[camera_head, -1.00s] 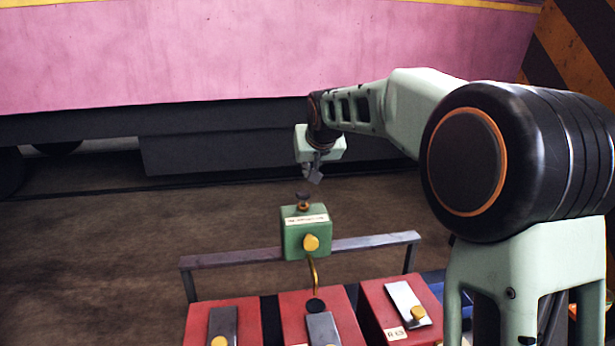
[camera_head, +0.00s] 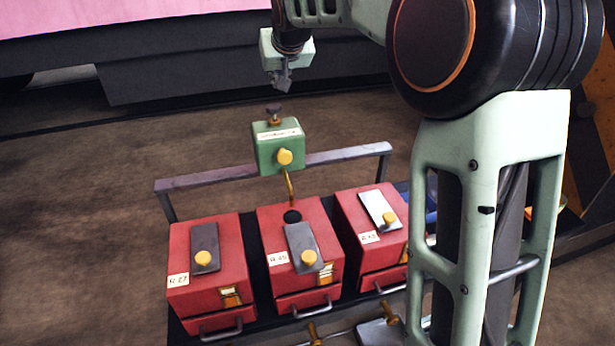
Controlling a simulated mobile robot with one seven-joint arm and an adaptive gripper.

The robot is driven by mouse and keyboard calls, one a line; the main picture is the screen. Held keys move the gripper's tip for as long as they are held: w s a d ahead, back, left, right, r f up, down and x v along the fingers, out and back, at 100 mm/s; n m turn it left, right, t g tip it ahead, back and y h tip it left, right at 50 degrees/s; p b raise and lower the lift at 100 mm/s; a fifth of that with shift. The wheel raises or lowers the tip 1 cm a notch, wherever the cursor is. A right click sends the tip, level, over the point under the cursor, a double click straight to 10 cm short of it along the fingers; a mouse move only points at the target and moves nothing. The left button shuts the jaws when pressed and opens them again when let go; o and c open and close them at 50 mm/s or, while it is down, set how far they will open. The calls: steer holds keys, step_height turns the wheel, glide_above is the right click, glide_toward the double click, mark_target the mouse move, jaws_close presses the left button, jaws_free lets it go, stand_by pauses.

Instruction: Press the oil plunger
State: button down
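The oil plunger (camera_head: 274,113) is a small dark knob with an orange-brown collar on top of a green box (camera_head: 279,147). The box has a pale label and a yellow knob on its front. It is mounted on a grey rail, and a brass pipe (camera_head: 290,186) runs down from it toward the middle red box. My gripper (camera_head: 283,84) points down above the plunger in the picture, with a gap between them. Its fingers are small and dark, and I cannot tell whether they are open or shut. I see nothing held in it.
Three red boxes, at left (camera_head: 190,265), middle (camera_head: 283,232) and right (camera_head: 352,206), stand in front of the grey rail (camera_head: 205,178). They have hinged-looking plates with yellow knobs. Open brown floor lies left and behind. A pink-sided vehicle (camera_head: 130,14) stands at the back.

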stand_by(0.6)
steer(key=shift+a+r+p, duration=0.1)
steer(key=shift+r+p, duration=0.8)
steer(key=shift+r, duration=0.4)
steer(key=shift+w+f, duration=0.1)
steer(key=shift+f, duration=0.05)
steer(key=p, duration=0.3)
glide_above(273, 105)
steer(key=s, duration=0.3)
steer(key=f, duration=0.7)
steer(key=shift+w+d, duration=0.1)
steer(key=shift+d, duration=0.2)
step_height(273, 105, down, 3)
steer(key=shift+r, duration=0.15)
steer(key=shift+f, duration=0.6)
steer(key=shift+f, duration=0.1)
